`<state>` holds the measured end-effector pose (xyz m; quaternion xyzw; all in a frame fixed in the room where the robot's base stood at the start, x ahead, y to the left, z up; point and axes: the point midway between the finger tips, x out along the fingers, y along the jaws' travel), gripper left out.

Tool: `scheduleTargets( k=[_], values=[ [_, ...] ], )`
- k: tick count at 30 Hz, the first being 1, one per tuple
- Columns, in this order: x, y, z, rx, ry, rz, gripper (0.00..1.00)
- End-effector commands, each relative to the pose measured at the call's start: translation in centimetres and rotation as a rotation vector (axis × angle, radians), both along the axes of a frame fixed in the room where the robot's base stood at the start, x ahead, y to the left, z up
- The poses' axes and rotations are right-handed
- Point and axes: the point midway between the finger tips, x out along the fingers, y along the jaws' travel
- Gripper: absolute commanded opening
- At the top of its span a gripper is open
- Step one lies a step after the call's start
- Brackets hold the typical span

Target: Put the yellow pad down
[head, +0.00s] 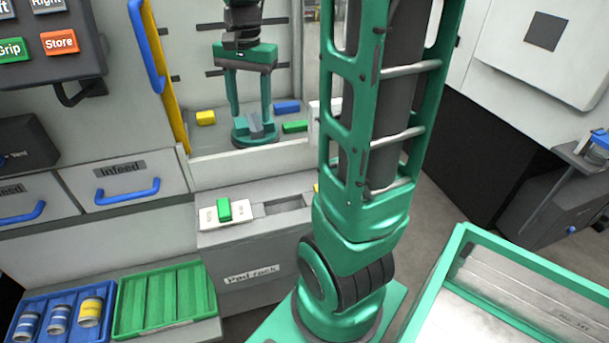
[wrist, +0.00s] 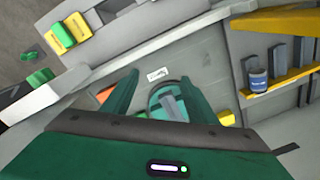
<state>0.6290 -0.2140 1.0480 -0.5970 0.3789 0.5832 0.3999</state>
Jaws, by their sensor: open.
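A yellow pad (head: 205,117) lies flat on the floor of the lit machine bay, left of my gripper. My gripper (head: 250,118) hangs in that bay with its two green fingers apart. No yellow pad shows between them. A round green fixture (head: 242,138) with a grey piece in it sits at the fingertips; whether they touch it I cannot tell. In the wrist view my gripper (wrist: 160,76) has its fingers spread, with the green fixture (wrist: 154,91) between them. A small yellow block (wrist: 227,117) shows right of it; I cannot tell whether it is the same pad.
A blue pad (head: 287,106) and a green pad (head: 295,127) lie right of the fixture. A yellow post (head: 172,95) edges the bay's left side.

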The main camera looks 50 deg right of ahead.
Motion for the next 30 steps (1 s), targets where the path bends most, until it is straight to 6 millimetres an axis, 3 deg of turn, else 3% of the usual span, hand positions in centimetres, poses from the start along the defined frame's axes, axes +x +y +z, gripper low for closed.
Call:
scheduleTargets(
  k=[1,6,9,13,18,30],
  values=[
    [-2.7,0.6,-0.3,-0.007,0.001,0.063,0.53],
    [-10.9,2.1,-2.6,-0.021,0.014,0.291,0.53],
    [-15.1,2.9,-4.3,-0.020,0.021,0.412,0.53],
    [-18.9,3.7,-6.2,-0.016,0.026,0.533,0.53],
    [-21.0,4.1,-7.4,-0.012,0.030,0.605,0.53],
    [-21.1,4.1,-7.4,-0.011,0.030,0.611,0.53]
  ],
)
